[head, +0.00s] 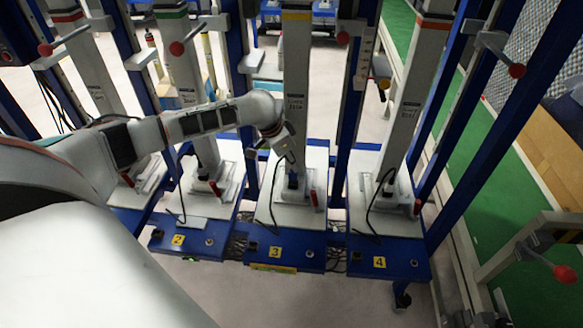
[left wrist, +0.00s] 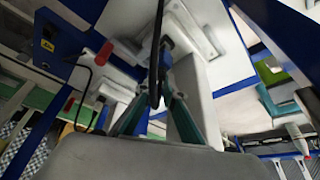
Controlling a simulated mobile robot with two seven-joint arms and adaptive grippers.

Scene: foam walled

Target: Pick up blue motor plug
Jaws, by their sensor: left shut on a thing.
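The blue motor plug (head: 292,182) shows small at the foot of the grey column on station 3 in the head view, with a black cable beside it. In the left wrist view the blue plug (left wrist: 167,46) is partly hidden behind the dark cable. My left gripper (head: 289,160) reaches in from the left, low in front of that column. In the wrist view its teal-edged fingers (left wrist: 160,92) are closed in on the plug and cable. The exact contact is hard to see. My right gripper is out of view.
Blue stations with white tops stand in a row; labels 2 (head: 178,239), 3 (head: 275,252) and 4 (head: 380,262) show. Grey columns, blue posts and red-knobbed levers (head: 516,71) stand close around the arm. Another black cable (head: 370,205) loops on station 4.

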